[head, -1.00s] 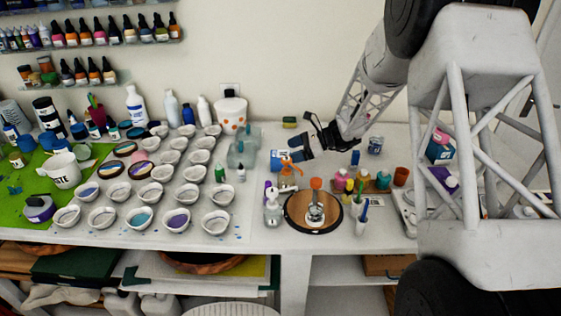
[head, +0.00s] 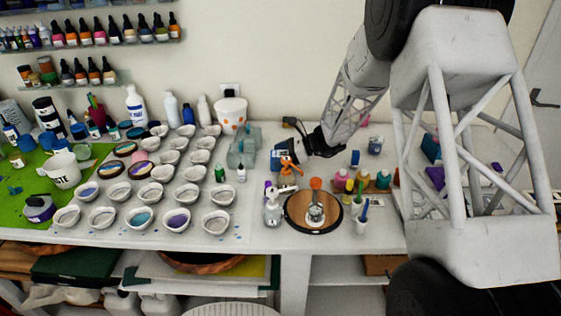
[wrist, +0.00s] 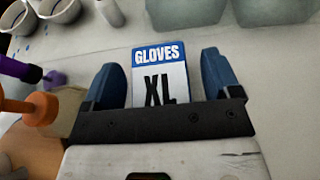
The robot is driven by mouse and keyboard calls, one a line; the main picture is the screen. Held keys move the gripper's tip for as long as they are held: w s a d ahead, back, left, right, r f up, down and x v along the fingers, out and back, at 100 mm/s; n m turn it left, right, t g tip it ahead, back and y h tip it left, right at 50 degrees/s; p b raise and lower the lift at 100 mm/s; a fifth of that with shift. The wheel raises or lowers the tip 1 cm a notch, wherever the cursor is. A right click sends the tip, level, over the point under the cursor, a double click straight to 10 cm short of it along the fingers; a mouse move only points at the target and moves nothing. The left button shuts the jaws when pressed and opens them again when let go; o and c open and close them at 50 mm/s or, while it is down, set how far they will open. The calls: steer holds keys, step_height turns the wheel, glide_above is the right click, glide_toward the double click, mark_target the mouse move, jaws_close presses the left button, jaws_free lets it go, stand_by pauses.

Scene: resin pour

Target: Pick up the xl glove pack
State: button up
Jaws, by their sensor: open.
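The XL glove pack (wrist: 160,72) is a small upright-looking box with a blue "GLOVES" band and a white face lettered "XL". In the wrist view it lies between the two blue fingers of my gripper (wrist: 161,62), with a visible gap on each side. Its lower part is hidden behind the dark gripper bar. In the head view the pack (head: 276,160) stands on the right part of the worktop, partly covered by my gripper (head: 289,152). My gripper is open and around the pack, apart from it.
An orange stand-like object (head: 289,167) is close in front of the pack. Clear blocky containers (head: 243,143) are to the left. A round wooden board (head: 296,222) with a cup and several small bottles lie nearer the front. Many moulding cups fill the left side.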

mark_target(281, 153)
steer(key=c, duration=1)
steer(key=shift+r, duration=5)
